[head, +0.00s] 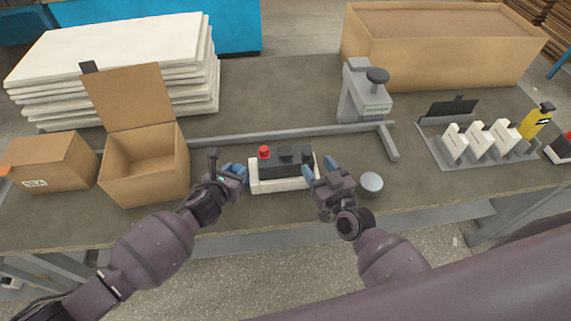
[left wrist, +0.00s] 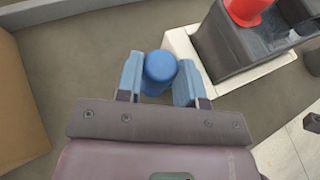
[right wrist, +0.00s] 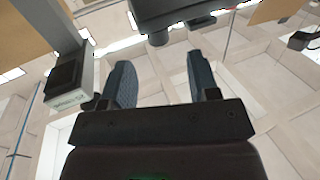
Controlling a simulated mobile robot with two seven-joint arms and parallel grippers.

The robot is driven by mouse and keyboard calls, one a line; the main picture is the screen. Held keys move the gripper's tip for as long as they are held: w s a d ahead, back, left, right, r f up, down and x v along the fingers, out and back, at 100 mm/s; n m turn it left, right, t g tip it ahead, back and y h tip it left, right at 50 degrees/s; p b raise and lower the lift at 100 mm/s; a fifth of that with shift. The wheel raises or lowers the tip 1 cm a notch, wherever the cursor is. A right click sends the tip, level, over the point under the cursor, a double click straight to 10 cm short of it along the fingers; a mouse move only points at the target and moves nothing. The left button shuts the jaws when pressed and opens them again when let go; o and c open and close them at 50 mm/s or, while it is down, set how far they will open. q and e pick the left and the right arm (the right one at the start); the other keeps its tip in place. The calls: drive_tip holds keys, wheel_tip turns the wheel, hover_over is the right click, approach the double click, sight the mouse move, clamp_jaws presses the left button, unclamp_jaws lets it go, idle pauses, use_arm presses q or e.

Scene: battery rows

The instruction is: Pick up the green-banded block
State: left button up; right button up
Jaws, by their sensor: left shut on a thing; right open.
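I see no block with a clear green band in any view. A black-topped block with a white base (head: 283,181) sits on the bench between my grippers, with a red cap (head: 264,152) on top; it also shows in the left wrist view (left wrist: 226,45). My left gripper (head: 235,170) is shut on a blue cylinder (left wrist: 160,70), just left of this block. My right gripper (head: 321,170) is open beside the block's right end, with nothing between its fingers in the right wrist view (right wrist: 157,80).
An open cardboard box (head: 145,185) stands at left, beside a closed box (head: 50,165). A grey press (head: 362,95) stands behind. A rack (head: 475,162) of white blocks and a yellow item (head: 535,122) are at right. A pale round disc (head: 371,184) lies near my right gripper.

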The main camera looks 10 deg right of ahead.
sight(310, 156)
drive_tip(key=shift+x, duration=2.2)
drive_tip(key=shift+f, duration=0.1)
drive_tip(key=shift+c, duration=0.4)
clamp_jaws()
drive_tip(key=shift+w, duration=0.1)
